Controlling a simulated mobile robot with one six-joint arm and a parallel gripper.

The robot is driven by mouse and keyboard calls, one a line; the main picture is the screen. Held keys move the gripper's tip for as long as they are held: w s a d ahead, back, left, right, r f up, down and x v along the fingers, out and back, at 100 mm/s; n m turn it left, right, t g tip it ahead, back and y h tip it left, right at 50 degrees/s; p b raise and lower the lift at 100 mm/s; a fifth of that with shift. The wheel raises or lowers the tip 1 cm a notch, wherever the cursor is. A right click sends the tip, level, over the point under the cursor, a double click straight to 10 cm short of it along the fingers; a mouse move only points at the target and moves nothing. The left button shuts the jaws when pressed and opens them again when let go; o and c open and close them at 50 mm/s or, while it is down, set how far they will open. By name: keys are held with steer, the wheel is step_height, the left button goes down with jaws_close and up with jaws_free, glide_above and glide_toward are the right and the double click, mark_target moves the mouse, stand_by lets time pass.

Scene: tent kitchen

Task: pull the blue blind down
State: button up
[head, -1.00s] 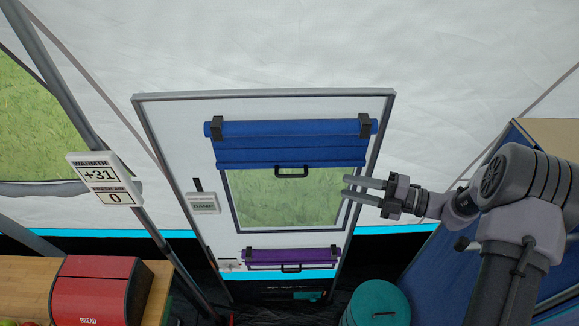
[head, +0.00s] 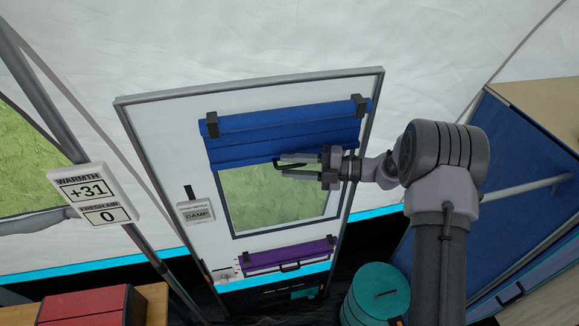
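The blue blind (head: 240,142) is rolled up near the top of the framed panel. It covers only the upper part of the window, and grass shows below it. Its black handle (head: 276,163) sits at the middle of its lower edge, partly hidden by my fingers. My gripper (head: 281,165) reaches in from the right with its two fingers apart, one above the other. The fingertips overlap the handle in the picture; I cannot tell whether they touch it.
A purple blind (head: 288,254) with its own handle is lower on the panel. A sign reading DAMP (head: 196,212) is at its left. A warmth sign (head: 95,197) reads +31. A teal round container (head: 376,294) stands below right, and a red bread box (head: 85,307) lower left.

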jaws_close()
steer(key=shift+a, duration=0.1)
stand_by(1.2)
